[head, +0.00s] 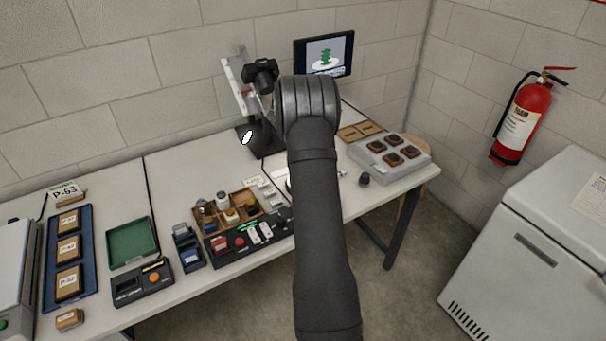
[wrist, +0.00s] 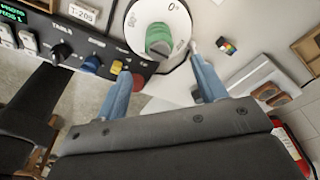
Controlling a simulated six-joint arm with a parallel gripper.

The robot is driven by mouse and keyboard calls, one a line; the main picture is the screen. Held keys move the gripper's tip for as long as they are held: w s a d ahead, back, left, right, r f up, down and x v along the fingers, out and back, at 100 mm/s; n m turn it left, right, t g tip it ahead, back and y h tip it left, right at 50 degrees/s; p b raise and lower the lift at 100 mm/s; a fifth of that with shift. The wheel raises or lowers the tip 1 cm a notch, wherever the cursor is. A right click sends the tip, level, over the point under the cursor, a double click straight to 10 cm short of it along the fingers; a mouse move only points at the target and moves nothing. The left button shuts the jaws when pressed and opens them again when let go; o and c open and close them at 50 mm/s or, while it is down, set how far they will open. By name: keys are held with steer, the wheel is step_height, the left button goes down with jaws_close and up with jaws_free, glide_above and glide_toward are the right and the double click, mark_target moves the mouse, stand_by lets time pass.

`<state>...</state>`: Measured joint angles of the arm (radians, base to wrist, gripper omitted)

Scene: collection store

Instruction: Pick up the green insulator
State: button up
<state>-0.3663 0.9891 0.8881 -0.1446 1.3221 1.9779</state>
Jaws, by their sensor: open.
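The green insulator (wrist: 158,38) stands on a white round turntable (wrist: 137,22) with dial markings, at the top middle of the wrist view. My gripper (wrist: 160,63) is open, its two bluish fingers apart and nothing between them. The insulator shows just beyond the fingertips, roughly between their lines; I cannot tell the exact gap. In the head view my arm hides the insulator, the fingers and most of the turntable. A monitor (head: 341,68) there displays a picture of a green ribbed insulator on a white disc.
A control panel (wrist: 92,50) with knobs lies left of the turntable. A camera on a stand (head: 262,74) rises behind. A grey tray with dark-topped blocks (head: 419,167) is at the right, a wooden parts box (head: 205,223) at the left. A small colour cube (wrist: 227,46) sits beside the turntable.

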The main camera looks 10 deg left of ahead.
steer(key=f, duration=0.5)
steer(key=d+f, duration=0.1)
steer(key=f, duration=0.2)
steer(key=shift+f, duration=0.2)
steer(key=c, duration=1.2)
steer(key=shift+r, duration=0.1)
